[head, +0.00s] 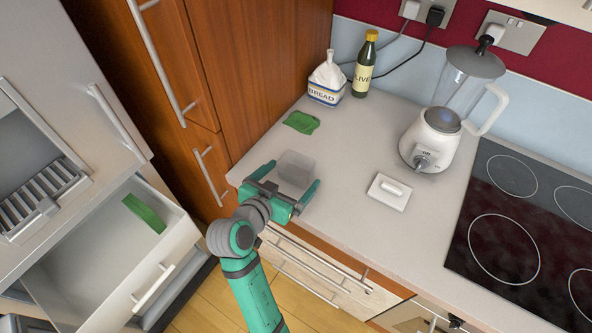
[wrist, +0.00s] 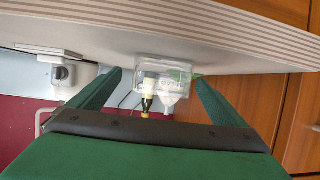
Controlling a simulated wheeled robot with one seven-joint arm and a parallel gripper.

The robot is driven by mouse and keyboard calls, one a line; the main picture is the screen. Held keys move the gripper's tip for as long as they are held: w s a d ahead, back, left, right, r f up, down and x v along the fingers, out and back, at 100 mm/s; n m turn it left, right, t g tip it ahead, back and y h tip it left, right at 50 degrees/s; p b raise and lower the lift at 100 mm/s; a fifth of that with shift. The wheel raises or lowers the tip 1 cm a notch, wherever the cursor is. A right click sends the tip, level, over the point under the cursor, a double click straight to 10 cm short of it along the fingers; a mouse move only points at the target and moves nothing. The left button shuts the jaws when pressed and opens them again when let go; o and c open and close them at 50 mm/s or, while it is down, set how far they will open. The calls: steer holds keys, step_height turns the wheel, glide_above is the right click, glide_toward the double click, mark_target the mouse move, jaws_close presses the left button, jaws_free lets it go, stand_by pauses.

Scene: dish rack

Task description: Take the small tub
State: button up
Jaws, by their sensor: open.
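The small tub (head: 296,167) is a clear, see-through box on the counter near its front left edge. In the wrist view the tub (wrist: 162,74) shows ahead between the fingers, and things behind it show through. My gripper (head: 295,174) is open, with one green finger on each side of the tub. In the wrist view my gripper (wrist: 158,76) has a gap on both sides of the tub, and nothing is gripped.
On the counter (head: 345,215) are a green cloth (head: 301,122), bread bag (head: 326,82), bottle (head: 365,65), blender (head: 440,130) and white lid-like piece with a handle (head: 389,192). A hob (head: 530,230) is right. An open drawer (head: 85,260) holds a green item (head: 144,213).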

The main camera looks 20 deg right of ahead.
mark_target(301, 164)
steer(key=shift+x, duration=2.25)
steer(key=shift+w+a+f, duration=0.1)
steer(key=shift+w+a, duration=0.05)
steer(key=shift+a, duration=0.05)
steer(key=c, duration=1.2)
steer(key=shift+o, duration=0.2)
